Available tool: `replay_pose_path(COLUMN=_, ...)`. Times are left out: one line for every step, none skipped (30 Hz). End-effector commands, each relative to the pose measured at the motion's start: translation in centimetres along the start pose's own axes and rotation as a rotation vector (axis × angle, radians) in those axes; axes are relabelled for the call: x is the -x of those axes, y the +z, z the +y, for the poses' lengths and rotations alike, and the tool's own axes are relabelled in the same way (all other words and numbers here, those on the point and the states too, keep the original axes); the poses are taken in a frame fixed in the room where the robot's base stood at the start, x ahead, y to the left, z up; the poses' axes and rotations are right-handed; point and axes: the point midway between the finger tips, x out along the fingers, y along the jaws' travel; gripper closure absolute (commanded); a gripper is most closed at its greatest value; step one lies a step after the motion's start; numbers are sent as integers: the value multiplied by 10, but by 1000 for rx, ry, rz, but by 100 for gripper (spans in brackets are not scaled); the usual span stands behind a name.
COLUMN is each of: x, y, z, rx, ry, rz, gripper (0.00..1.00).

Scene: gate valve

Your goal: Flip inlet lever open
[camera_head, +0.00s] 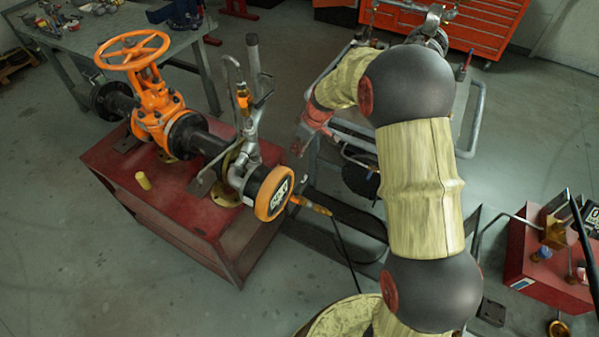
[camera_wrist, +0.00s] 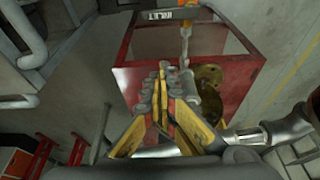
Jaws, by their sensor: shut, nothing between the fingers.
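A dark tag reading INLET (camera_wrist: 168,14) shows at the top of the wrist view, with a thin orange stem (camera_wrist: 185,42) below it. In the head view, a upright grey fitting with an orange section (camera_head: 243,98) stands on the pipe's near end, beside a tall grey bar (camera_head: 253,58). I cannot tell for certain which part is the inlet lever. My gripper (camera_wrist: 163,72) is shut and empty, its fingertips just below the stem in the wrist picture; I see no clear contact. In the head view my gripper (camera_head: 299,145) hangs right of the fitting.
An orange handwheel valve (camera_head: 135,50) sits on the pipe over a red stand (camera_head: 130,190). The pipe ends in an orange-rimmed cap (camera_head: 272,193) with a hose. A grey pipe-framed cart (camera_head: 470,100) stands behind my arm.

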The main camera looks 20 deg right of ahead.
Motion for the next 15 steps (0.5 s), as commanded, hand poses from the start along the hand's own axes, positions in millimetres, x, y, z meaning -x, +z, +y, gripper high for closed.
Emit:
replay_pose_path(x=-12, y=2, z=4, rx=9, ry=-5, rz=-2, gripper=100)
replay_pose_path(x=-18, y=2, z=5, rx=13, ry=-6, rz=-1, gripper=100)
replay_pose_path(x=-23, y=3, z=7, rx=20, ry=-9, rz=-2, gripper=100)
replay_pose_path(x=-26, y=4, z=8, rx=24, ry=-9, rz=-1, gripper=100)
replay_pose_path(x=-28, y=4, z=9, rx=27, ry=-10, rz=-1, gripper=100)
replay_pose_path(x=-30, y=4, z=10, rx=30, ry=-10, rz=-1, gripper=100)
replay_pose_path(x=-31, y=4, z=10, rx=31, ry=-11, rz=-1, gripper=100)
replay_pose_path(x=-32, y=4, z=10, rx=32, ry=-11, rz=-1, gripper=100)
replay_pose_path(x=-32, y=4, z=10, rx=33, ry=-11, rz=-1, gripper=100)
replay_pose_path(x=-32, y=4, z=10, rx=33, ry=-11, rz=-1, gripper=100)
replay_pose_path(x=-32, y=4, z=10, rx=33, ry=-11, rz=-1, gripper=100)
replay_pose_path(x=-32, y=4, z=10, rx=33, ry=-11, rz=-1, gripper=100)
replay_pose_path(x=-32, y=4, z=10, rx=33, ry=-11, rz=-1, gripper=100)
replay_pose_path(x=-32, y=4, z=10, rx=33, ry=-11, rz=-1, gripper=100)
replay_pose_path(x=-32, y=4, z=10, rx=33, ry=-11, rz=-1, gripper=100)
